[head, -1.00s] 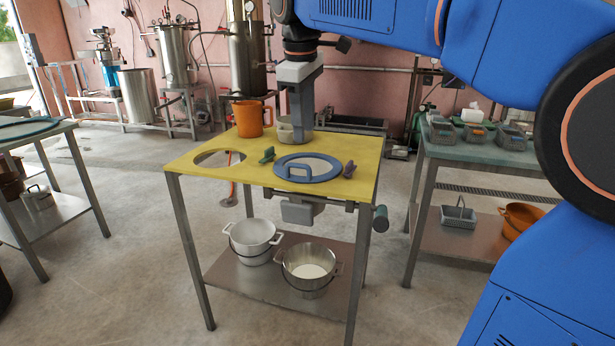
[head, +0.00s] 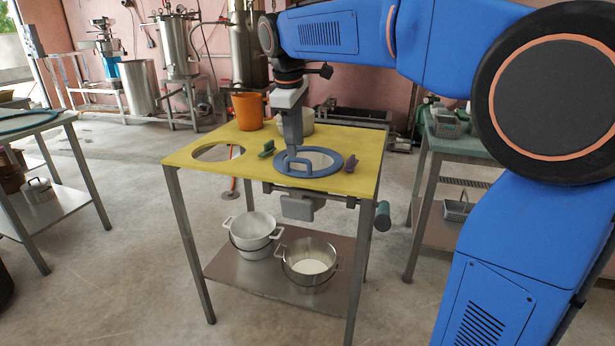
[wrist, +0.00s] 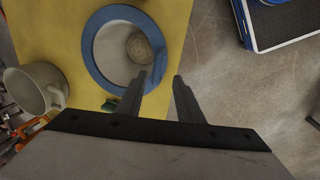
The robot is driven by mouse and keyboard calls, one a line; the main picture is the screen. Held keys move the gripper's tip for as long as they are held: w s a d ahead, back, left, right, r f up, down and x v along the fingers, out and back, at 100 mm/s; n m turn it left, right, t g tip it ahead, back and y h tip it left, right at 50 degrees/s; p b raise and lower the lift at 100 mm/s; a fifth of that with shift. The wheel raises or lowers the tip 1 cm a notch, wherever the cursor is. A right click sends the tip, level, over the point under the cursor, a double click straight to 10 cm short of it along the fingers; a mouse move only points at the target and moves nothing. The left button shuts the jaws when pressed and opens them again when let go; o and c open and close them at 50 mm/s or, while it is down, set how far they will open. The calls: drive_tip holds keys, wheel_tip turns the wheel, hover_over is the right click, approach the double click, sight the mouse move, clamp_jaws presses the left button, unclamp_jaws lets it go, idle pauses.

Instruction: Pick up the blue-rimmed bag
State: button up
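The blue-rimmed bag (head: 338,169) sits at the front of the yellow table, its ring flat on the top. A looped blue-grey handle shows at the ring's left part in the head view. In the wrist view the blue rim (wrist: 88,45) surrounds a pale inside with a beige round patch. My gripper (head: 291,148) is at the back left part of the ring, close to the handle.
The yellow table (head: 225,170) has a round hole at left. A green clip (head: 266,149) and a purple one (head: 350,163) flank the ring. An orange jug (head: 248,112) and a metal pot (head: 307,122) stand behind. Two pots sit on the lower shelf (head: 235,266).

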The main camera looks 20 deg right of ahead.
sight(295, 160)
drive_tip(key=shift+w+d+f, duration=0.1)
drive_tip(key=shift+w+f, duration=0.2)
drive_tip(key=shift+f, duration=0.8)
drive_tip(key=shift+w+d+f, duration=0.1)
drive_tip(key=shift+w+f, duration=0.25)
drive_tip(key=shift+f, duration=0.75)
drive_tip(key=shift+w+d+f, duration=0.1)
drive_tip(key=shift+w+f, duration=0.2)
drive_tip(key=shift+f, duration=0.8)
clamp_jaws()
